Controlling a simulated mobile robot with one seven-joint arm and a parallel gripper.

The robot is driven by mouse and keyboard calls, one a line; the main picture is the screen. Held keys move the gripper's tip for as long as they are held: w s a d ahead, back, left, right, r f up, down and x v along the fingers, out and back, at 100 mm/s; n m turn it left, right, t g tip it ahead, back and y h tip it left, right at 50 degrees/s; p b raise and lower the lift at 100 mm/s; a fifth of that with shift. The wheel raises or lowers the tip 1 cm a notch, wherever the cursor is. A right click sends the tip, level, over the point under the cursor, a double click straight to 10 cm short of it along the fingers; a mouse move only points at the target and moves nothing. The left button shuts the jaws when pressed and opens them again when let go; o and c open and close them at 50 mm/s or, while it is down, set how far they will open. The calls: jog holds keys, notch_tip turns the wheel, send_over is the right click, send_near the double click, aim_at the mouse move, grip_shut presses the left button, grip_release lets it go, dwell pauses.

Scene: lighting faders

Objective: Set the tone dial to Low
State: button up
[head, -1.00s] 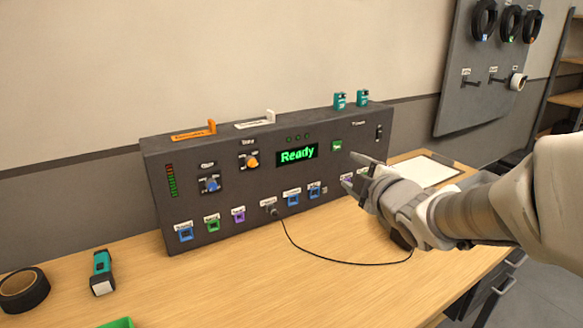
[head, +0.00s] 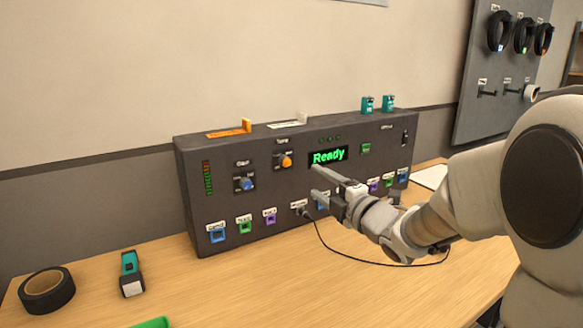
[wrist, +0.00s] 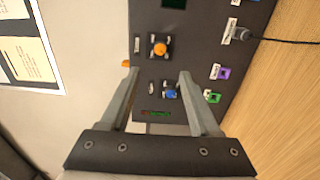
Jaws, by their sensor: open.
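The tone dial is an orange knob (head: 286,161) on the upper front of the dark control panel (head: 345,190), left of the green "Ready" display (head: 328,156). Its small scale marks are too blurred to read. In the wrist view the orange knob (wrist: 160,49) is beyond the fingertips, near the middle. My gripper (head: 316,180) is open and empty, in front of the panel, below and right of the orange knob. It also shows in the wrist view (wrist: 158,72), its two fingers spread. No contact with the knob shows.
A blue knob (head: 245,183) is lower left of the orange one. Coloured sockets line the panel's bottom, with a black cable (head: 345,256) plugged in.

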aim_at(287, 163)
jog(key=b+x, duration=0.1)
jog(key=x, duration=1.2)
jog(key=shift+a, duration=0.1)
grip_shut()
